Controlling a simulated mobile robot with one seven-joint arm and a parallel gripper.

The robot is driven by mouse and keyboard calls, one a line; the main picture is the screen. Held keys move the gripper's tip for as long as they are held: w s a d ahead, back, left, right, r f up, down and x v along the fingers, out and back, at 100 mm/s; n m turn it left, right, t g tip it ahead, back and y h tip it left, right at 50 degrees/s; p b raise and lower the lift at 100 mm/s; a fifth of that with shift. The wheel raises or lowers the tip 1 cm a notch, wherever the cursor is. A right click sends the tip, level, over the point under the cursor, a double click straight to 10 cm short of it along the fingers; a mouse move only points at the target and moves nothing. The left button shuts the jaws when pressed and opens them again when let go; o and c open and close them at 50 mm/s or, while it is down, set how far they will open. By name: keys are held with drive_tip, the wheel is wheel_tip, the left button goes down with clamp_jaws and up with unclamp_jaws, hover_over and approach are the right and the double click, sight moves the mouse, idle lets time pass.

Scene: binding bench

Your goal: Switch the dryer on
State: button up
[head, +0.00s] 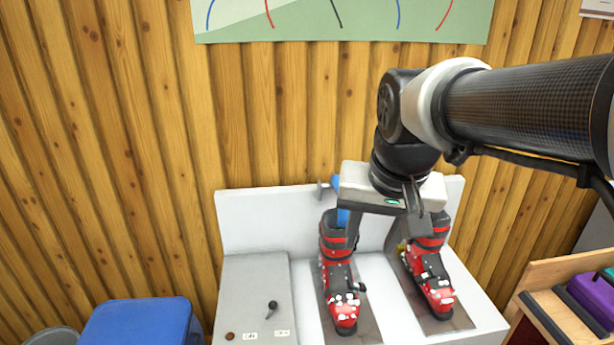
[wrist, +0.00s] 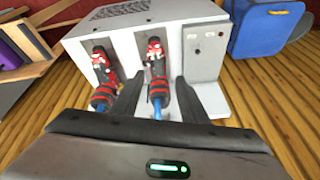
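The dryer (head: 240,222) is a white unit against the wood wall. Its grey control panel (head: 248,282) is on the left, and on the right side in the wrist view (wrist: 203,62). Two red and black boots stand on the dryer, the left one (head: 340,278) and the right one (head: 430,268). My gripper (head: 374,240) is open and empty at the dryer's back, above and right of the panel, away from the lever.
A blue bin (head: 140,322) stands left of the dryer, with a grey round container (head: 52,341) beside it. A wooden rack with a purple item (head: 592,295) is at right. Space above the panel is clear.

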drive_tip(key=w+a+f+m+g+b, duration=0.2)
drive_tip(key=w+a+f+b, duration=0.4)
drive_tip(key=w+a+f, duration=0.45)
drive_tip(key=m+g+y+b, duration=0.1)
drive_tip(key=y+b, duration=0.1)
drive_tip(key=b, duration=0.2)
approach(274, 302)
drive_tip(key=b+x, duration=0.3)
drive_tip(key=x, duration=0.8)
drive_tip(key=shift+a+f, duration=0.1)
drive_tip(key=shift+f, duration=0.15)
clamp_jaws()
